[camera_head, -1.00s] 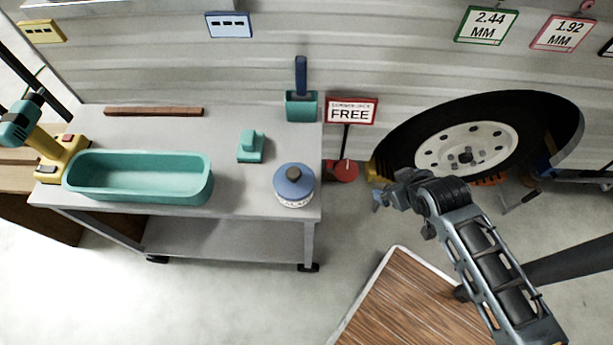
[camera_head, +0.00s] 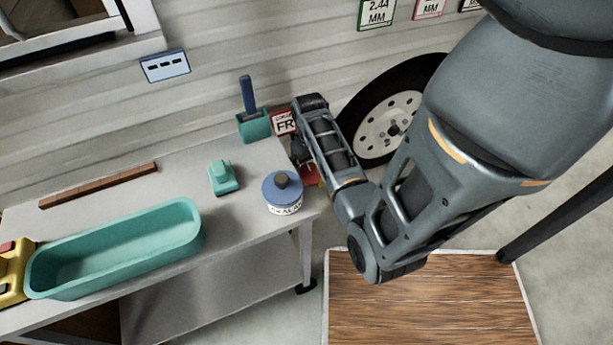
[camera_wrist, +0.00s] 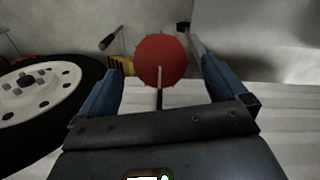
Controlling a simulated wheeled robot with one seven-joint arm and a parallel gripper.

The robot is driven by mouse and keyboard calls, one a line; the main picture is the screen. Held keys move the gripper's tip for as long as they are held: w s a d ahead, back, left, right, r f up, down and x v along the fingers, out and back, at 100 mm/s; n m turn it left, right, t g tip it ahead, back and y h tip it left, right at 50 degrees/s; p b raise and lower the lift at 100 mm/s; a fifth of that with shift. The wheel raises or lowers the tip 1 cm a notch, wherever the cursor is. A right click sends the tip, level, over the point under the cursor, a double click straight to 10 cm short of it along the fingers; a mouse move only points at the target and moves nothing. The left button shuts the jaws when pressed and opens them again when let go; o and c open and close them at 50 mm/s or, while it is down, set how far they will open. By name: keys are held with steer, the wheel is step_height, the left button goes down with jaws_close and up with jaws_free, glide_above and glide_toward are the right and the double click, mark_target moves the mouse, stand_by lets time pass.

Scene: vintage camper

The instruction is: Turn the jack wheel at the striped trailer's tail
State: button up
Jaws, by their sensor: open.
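A red round disc (camera_wrist: 161,60) with small bumps around its rim shows in the wrist view, between the fingers of my gripper (camera_wrist: 148,35). A thin grey rod runs from its middle toward the gripper. The fingers are apart, and I see no clear contact with the disc. I cannot tell for sure whether the disc is the jack wheel or a sign's base. In the head view a bit of red (camera_head: 312,173) shows behind my arm, below the FREE sign (camera_head: 284,122). There, my arm hides the gripper's fingers. The ribbed trailer side (camera_head: 215,100) stands behind.
A tyre with a white rim (camera_head: 388,125) stands close to my arm; it also shows in the wrist view (camera_wrist: 40,88). A metal bench (camera_head: 130,215) at left holds a teal tray (camera_head: 115,262) and a blue-lidded jar (camera_head: 284,205). A yellow block (camera_wrist: 121,65) lies near the disc.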

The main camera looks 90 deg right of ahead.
mark_target(311, 171)
steer(key=shift+s+f+b, duration=0.1)
steer(key=shift+f+b, duration=0.35)
steer(key=shift+f, duration=1.95)
steer(key=c, duration=1)
steer(key=shift+r+m+p, duration=0.15)
steer(key=shift+m+p, duration=0.15)
steer(key=shift+p, duration=0.15)
steer(key=shift+m+t+y+p, duration=0.3)
steer(key=shift+m+t+p, duration=0.6)
steer(key=shift+m+p, duration=0.3)
steer(key=shift+m+t+p, duration=1.1)
steer(key=shift+m, duration=0.9)
steer(key=shift+f, duration=0.2)
